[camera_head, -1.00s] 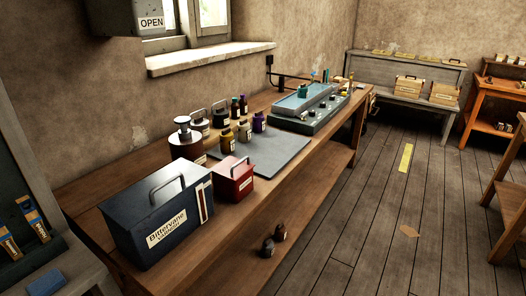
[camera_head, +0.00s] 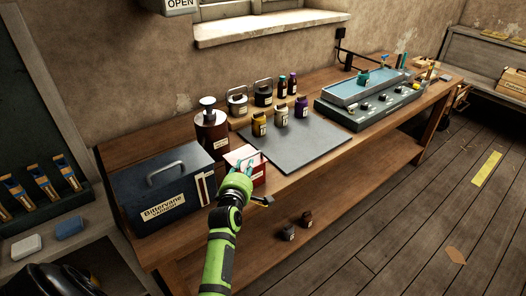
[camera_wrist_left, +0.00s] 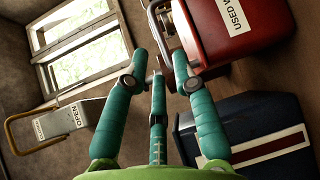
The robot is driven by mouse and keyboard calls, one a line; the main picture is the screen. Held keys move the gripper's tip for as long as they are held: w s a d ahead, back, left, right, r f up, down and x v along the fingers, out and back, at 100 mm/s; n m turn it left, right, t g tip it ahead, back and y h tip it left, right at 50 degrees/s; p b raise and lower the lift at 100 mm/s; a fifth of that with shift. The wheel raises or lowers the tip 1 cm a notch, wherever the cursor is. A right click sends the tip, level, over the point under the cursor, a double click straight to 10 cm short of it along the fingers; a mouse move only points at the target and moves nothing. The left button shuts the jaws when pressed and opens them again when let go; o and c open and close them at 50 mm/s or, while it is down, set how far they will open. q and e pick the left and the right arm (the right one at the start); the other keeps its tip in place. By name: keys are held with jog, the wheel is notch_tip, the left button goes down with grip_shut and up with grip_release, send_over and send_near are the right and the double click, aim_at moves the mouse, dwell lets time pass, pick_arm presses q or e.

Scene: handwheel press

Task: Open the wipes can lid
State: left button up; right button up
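The wipes can is a red box (camera_head: 260,177) with a white label and a metal handle on its lid, on the front part of the workbench. It also shows in the left wrist view (camera_wrist_left: 232,50), its label partly reading "USED W". Its lid looks shut. My left gripper (camera_head: 243,165) is at the can's front and top, hiding part of it in the head view. In the left wrist view my left gripper's (camera_wrist_left: 160,62) teal fingers are spread, with the lid handle (camera_wrist_left: 153,22) close to the fingertips. I cannot tell whether they touch it. My right gripper is not in view.
A dark blue box (camera_head: 150,203) with a handle stands left of the can. A brown pump bottle (camera_head: 211,132) stands behind it. A grey mat (camera_head: 305,150) lies to its right, with several small bottles near it. Two dark bottles (camera_head: 288,232) sit on the lower shelf.

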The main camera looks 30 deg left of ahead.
aim_at(249, 156)
pick_arm(q)
jog(key=shift+w+a+b, duration=0.1)
jog(key=shift+w+b, duration=0.2)
jog(key=shift+w, duration=0.05)
jog(key=b+x, duration=0.4)
jog(key=x, duration=0.1)
jog(key=shift+w+a+f+b, duration=0.15)
jog(key=shift+f+b, duration=0.05)
jog(key=shift+b, duration=0.1)
jog(key=shift+w, duration=0.25)
jog(key=shift+w+a+r, duration=0.1)
jog(key=shift+w+r, duration=0.05)
grip_shut()
